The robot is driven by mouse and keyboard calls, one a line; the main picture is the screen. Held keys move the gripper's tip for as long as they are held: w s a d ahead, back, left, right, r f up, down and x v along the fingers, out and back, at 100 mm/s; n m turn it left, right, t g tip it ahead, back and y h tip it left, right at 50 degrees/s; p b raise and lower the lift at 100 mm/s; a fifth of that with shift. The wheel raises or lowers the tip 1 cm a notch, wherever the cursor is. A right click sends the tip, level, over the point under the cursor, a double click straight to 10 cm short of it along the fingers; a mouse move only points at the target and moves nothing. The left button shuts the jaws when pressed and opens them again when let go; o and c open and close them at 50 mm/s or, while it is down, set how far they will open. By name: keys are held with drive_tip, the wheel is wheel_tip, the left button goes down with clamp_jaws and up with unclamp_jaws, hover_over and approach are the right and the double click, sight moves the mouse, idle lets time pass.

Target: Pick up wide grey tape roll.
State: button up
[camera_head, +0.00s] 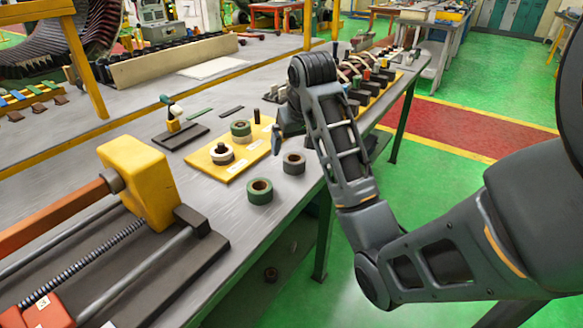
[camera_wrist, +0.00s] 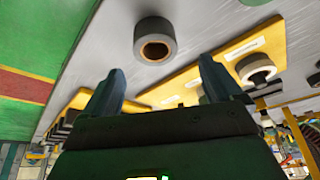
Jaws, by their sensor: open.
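The wide grey tape roll (camera_head: 293,163) stands on the grey table near its front edge, its hole facing up. In the wrist view the roll (camera_wrist: 148,29) is dark grey with a tan core and lies beyond my fingertips, apart from them. My gripper (camera_head: 280,136) is partly hidden by my arm in the head view and looks close above and behind the roll. In the wrist view my gripper (camera_wrist: 165,78) shows two spread fingers with nothing between them.
A green roll (camera_head: 260,190) stands on the table just left of the grey roll. Behind is a yellow board (camera_head: 204,164) with a white roll (camera_head: 221,153), another green roll (camera_head: 240,130) and a dark peg (camera_head: 257,117). A yellow and orange machine (camera_head: 136,178) fills the left.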

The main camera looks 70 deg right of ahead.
sight(294, 157)
drive_tip(key=shift+s+b+x, duration=0.2)
drive_tip(key=shift+b+x, duration=0.2)
drive_tip(key=shift+x, duration=1.1)
drive_tip(key=shift+s+b+x, duration=0.15)
drive_tip(key=shift+b+x, duration=0.25)
drive_tip(key=shift+x, duration=1.1)
drive_tip(key=shift+f, duration=0.1)
drive_tip(key=c, duration=1.1)
